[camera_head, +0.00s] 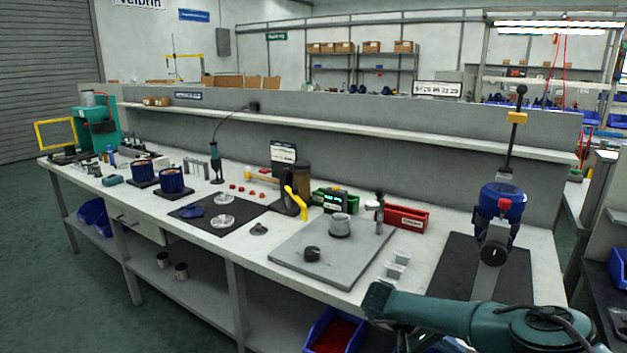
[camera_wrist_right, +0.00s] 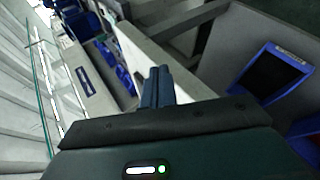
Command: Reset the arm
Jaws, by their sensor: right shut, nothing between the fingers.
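My right arm (camera_head: 460,315) shows in the head view as teal links at the bottom right, in front of the bench's near edge. Its gripper cannot be made out there. In the right wrist view my right gripper (camera_wrist_right: 159,72) is shut, its two dark fingers together and empty. It points over benches and blue bins, with nothing touching the fingertips. My left arm and gripper are in neither view.
A blue-headed device (camera_head: 502,203) with a tall lever stands at the right.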

